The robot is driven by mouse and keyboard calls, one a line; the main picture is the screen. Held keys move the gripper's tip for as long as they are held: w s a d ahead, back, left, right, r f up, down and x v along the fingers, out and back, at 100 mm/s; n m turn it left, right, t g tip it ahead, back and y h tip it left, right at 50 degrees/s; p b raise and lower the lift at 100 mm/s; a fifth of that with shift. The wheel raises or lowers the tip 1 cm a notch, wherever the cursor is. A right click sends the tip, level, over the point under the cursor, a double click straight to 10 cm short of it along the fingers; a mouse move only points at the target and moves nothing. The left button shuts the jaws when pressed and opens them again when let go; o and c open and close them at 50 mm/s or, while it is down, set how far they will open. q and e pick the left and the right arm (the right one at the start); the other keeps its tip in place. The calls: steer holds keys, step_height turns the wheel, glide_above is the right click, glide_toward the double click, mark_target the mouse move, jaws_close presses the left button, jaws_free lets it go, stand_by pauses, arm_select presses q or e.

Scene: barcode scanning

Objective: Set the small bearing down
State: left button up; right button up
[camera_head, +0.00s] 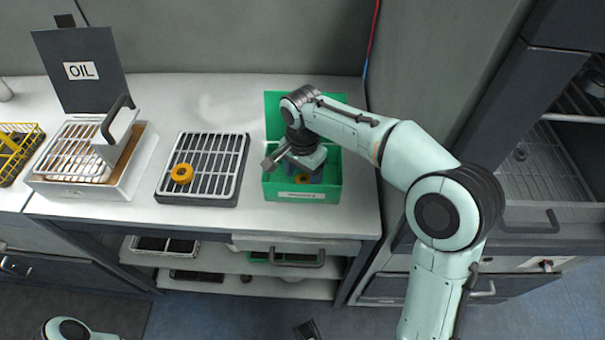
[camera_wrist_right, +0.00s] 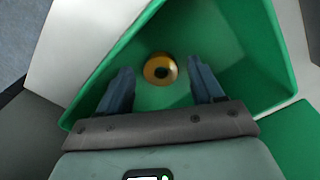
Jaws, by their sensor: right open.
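A small orange ring-shaped bearing (camera_wrist_right: 160,69) lies on the floor of the green bin in the right wrist view. In the head view my right gripper (camera_head: 303,170) reaches down into the green bin (camera_head: 331,193). A second orange bearing (camera_head: 182,173) sits on the grey rack. Only a bit of my left arm shows at the bottom left; its gripper is unclear.
The grey slatted rack (camera_head: 226,166) stands left of the bin on the white counter (camera_head: 300,222). The bin walls surround my right gripper.

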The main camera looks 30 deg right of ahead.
mark_target(303, 181)
step_height(303, 181, up, 12)
steer(key=p, duration=0.2)
steer(key=shift+f+p, duration=0.15)
steer(key=shift+p, duration=0.15)
steer(key=shift+f, duration=0.1)
